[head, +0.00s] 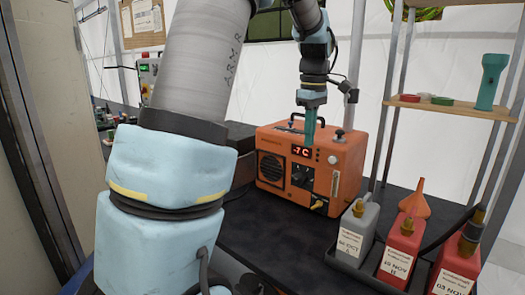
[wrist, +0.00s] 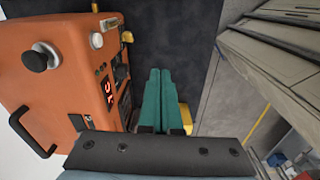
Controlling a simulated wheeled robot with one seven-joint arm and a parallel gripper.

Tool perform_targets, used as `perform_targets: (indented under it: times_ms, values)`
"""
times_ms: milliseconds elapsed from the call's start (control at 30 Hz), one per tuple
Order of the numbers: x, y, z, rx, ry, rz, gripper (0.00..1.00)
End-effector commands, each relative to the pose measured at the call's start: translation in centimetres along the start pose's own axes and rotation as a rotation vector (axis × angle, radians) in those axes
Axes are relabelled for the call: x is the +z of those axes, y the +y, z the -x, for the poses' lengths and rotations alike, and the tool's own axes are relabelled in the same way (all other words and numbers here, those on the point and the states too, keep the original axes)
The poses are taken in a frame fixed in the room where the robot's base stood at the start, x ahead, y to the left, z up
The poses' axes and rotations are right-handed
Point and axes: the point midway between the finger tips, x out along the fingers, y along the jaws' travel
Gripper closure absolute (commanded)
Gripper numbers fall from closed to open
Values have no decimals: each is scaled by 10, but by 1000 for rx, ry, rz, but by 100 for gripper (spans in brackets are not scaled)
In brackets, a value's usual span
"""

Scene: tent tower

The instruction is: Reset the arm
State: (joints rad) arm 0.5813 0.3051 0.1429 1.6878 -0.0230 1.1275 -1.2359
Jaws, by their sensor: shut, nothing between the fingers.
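My gripper (head: 310,132) shows in the head view in front of the upper part of an orange box-shaped machine (head: 268,183), pointing down. Its teal fingers are closed together with nothing between them. In the wrist view my gripper (wrist: 160,75) shows both fingers side by side, and the orange machine (wrist: 55,60) is just to the left. The machine has a display reading -7 C, a black carry handle, a grille and knobs. I cannot tell whether the fingertips touch it.
The dark tabletop (head: 265,240) is clear in front of the machine. A shelf (head: 455,108) above holds a teal flashlight (head: 491,80).

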Motion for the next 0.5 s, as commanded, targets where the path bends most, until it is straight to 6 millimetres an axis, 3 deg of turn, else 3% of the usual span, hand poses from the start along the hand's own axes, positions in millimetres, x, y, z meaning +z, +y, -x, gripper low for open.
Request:
perform_targets:
  times_ms: [33, 200, 400, 500]
  values:
    - [-15, -26, -17, 6, -4, -71, 100]
    - [-39, -108, -69, 43, 14, -381, 100]
    - [-37, -196, -115, 64, 60, -702, 100]
    - [-31, -224, -128, 66, 79, -809, 100]
